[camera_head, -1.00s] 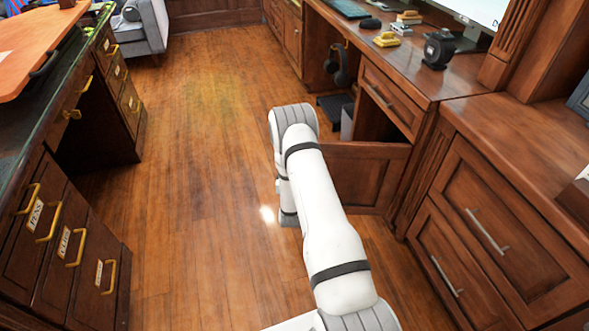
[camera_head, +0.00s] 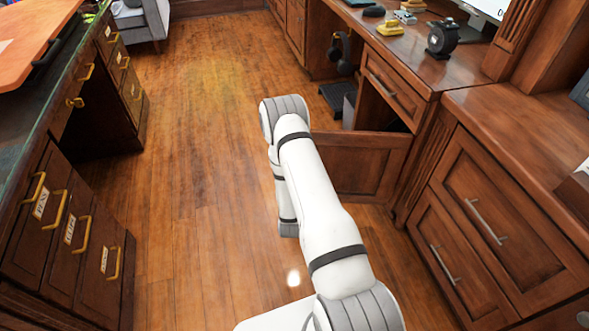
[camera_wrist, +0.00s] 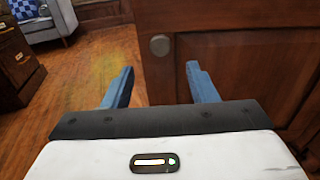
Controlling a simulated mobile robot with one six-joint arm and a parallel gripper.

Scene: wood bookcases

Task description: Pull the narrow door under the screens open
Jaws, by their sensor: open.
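The narrow wooden door (camera_head: 360,165) stands swung out from the desk opening under the screen, left of the drawer columns, in the head view. Its free edge is hidden behind my arm. In the wrist view the door's dark panel (camera_wrist: 245,60) fills the right side, with a round metal knob (camera_wrist: 160,46) near its left edge. My gripper (camera_wrist: 160,68) shows two blue fingers spread apart, with the knob ahead, between the fingertips in the picture. Nothing is gripped, and I cannot tell whether a finger touches the door. In the head view my gripper is hidden.
Wooden drawers with bar handles (camera_head: 485,222) stand at the right. A dark desk with brass-handled drawers (camera_head: 75,240) stands at the left. Headphones (camera_head: 341,52) hang under the right desk. A grey sofa (camera_head: 140,22) is at the back. The wooden floor (camera_head: 200,150) between is clear.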

